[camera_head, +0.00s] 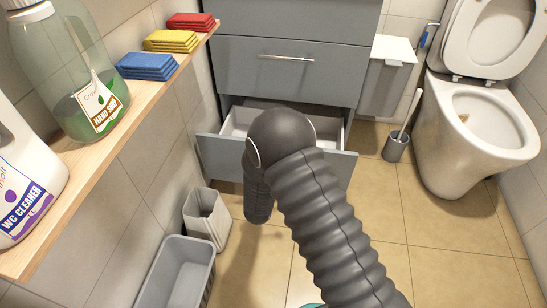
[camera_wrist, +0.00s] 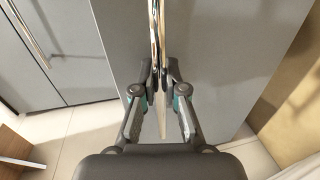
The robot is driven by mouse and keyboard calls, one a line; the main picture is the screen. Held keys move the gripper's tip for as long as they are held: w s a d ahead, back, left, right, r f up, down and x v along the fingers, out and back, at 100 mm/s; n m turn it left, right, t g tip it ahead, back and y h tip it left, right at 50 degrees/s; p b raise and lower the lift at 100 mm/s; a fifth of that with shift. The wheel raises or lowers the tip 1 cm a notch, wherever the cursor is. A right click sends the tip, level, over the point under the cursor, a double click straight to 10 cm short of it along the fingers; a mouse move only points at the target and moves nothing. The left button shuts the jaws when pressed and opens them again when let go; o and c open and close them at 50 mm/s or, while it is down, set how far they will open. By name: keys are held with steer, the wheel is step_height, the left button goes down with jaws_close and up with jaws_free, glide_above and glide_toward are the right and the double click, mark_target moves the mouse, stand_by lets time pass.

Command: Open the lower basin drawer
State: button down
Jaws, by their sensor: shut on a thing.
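The lower basin drawer (camera_head: 338,166) stands partly pulled out of the grey cabinet in the head view, and its light interior shows behind my arm. In the wrist view its grey front (camera_wrist: 230,45) fills the middle. My gripper (camera_wrist: 160,75) is shut on the drawer's metal handle (camera_wrist: 157,25), which runs up and down that picture between the fingers. In the head view my dark arm hides the gripper, the handle and the middle of the drawer front. The upper drawer (camera_head: 322,75) is shut, with its bar handle (camera_head: 286,58) in plain view.
A small grey bin (camera_head: 207,222) and a larger grey tub (camera_head: 172,278) stand by the left wall. A wooden shelf (camera_head: 110,135) with bottles and sponges is at left. A toilet (camera_head: 470,160) and brush holder (camera_head: 396,148) are at right. Tiled floor (camera_head: 375,205) is clear between.

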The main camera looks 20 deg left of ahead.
stand_by(0.3)
steer(key=c, duration=1.2)
jaws_free()
steer(key=v, duration=1.2)
steer(key=shift+f, duration=0.1)
